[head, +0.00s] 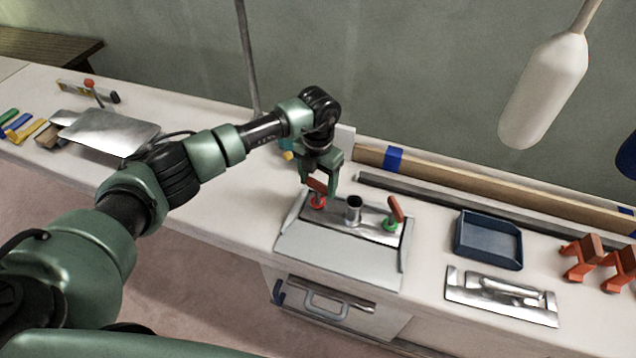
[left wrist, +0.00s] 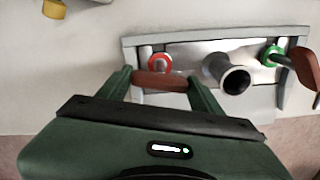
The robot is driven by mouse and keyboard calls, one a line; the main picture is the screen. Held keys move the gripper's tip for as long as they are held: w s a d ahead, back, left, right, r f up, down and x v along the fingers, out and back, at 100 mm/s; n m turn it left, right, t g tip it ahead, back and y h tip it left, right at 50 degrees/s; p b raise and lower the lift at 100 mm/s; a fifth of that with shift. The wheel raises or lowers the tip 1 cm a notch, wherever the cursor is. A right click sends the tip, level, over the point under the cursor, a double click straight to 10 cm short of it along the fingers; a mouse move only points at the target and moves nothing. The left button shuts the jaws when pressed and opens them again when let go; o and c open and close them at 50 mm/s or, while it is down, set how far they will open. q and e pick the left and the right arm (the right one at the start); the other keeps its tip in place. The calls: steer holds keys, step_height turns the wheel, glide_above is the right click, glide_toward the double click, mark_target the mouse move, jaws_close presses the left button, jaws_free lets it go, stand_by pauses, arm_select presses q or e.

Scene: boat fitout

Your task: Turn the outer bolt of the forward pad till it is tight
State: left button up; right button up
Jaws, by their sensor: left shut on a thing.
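A metal pad (head: 345,220) with a short upright tube (head: 353,208) in its middle sits on the grey plate (head: 335,258) on the bench. A bolt with a red ring (head: 318,203) is at its left, and a bolt with a green ring (head: 390,224) and an upright red-brown handle (head: 396,208) is at its right. My left gripper (head: 320,182) is shut on the red-ringed bolt's handle (left wrist: 160,82). The left wrist view shows this handle lying crosswise between the fingers, with the red ring (left wrist: 159,62) just beyond. I cannot tell which bolt is the outer one.
A blue tray (head: 488,240), a shiny metal plate (head: 500,296) and orange clamps (head: 585,260) stand to the right. A wooden plank (head: 450,178) and a dark bar (head: 470,200) lie behind. A white fender (head: 545,90) hangs at upper right. A drawer handle (head: 325,303) juts from the front.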

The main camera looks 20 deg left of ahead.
arm_select(q)
steer(key=m+b, duration=0.4)
steer(key=shift+w+m, duration=0.15)
steer(key=shift+m, duration=0.15)
steer(key=shift+r+m+b, duration=0.1)
steer(key=shift+m+b, duration=0.9)
steer(key=shift+m, duration=0.1)
steer(key=shift+r+m, duration=0.1)
steer(key=shift+m, duration=0.2)
steer(key=shift+w+r, duration=0.1)
steer(key=o, duration=1.1)
steer(key=shift+c, duration=0.2)
steer(key=o, duration=0.3)
steer(key=shift+s, duration=0.2)
